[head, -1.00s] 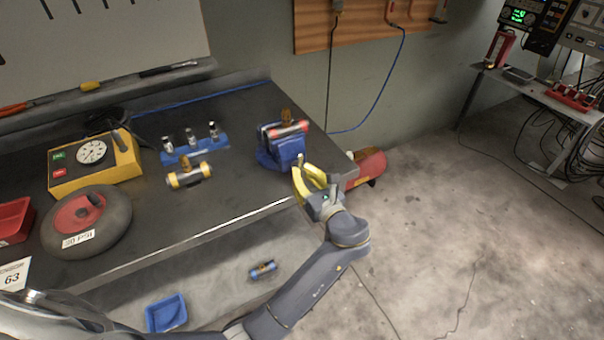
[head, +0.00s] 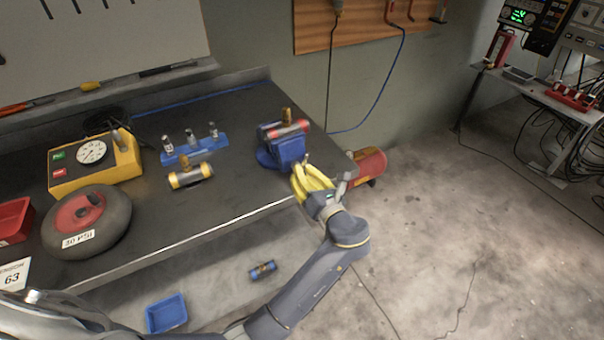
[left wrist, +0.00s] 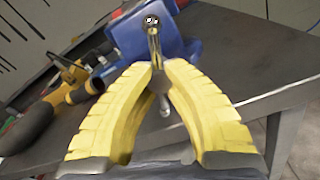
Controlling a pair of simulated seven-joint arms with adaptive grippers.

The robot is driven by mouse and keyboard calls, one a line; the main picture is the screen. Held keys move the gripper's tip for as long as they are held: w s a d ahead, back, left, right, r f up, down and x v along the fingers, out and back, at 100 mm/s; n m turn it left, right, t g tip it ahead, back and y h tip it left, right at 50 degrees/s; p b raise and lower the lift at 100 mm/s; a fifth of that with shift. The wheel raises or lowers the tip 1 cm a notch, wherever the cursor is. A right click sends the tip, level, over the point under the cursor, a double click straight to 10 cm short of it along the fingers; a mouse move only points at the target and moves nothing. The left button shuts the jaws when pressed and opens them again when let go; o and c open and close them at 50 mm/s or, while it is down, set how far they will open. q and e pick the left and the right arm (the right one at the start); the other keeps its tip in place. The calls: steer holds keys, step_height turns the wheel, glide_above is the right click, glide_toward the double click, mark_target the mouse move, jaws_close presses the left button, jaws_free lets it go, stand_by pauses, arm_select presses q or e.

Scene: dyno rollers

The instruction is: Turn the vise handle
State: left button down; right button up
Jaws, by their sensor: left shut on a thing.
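The blue vise (head: 284,152) stands at the right end of the dark workbench. A red-banded cylinder with a brass fitting (head: 285,127) sits at its top. My left gripper (head: 302,170) has yellow fingers and is at the vise's front, by the bench edge. In the left wrist view its fingertips (left wrist: 158,68) meet on the metal vise handle (left wrist: 153,35), whose knobbed end sticks up above them. Part of the handle also shows below the tips. The blue vise body (left wrist: 185,48) is just behind. My right gripper is not in view.
A yellow-ended cylinder (head: 190,176), a blue holder with fittings (head: 195,150), a yellow gauge box (head: 95,162) and a wheel (head: 87,221) are on the workbench (head: 225,200). Floor to the right is mostly clear.

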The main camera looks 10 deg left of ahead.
arm_select(q)
steer(key=shift+s+d+f, duration=0.1)
steer(key=shift+f, duration=0.1)
steer(key=c, duration=1.2)
jaws_free()
steer(key=shift+r, duration=0.15)
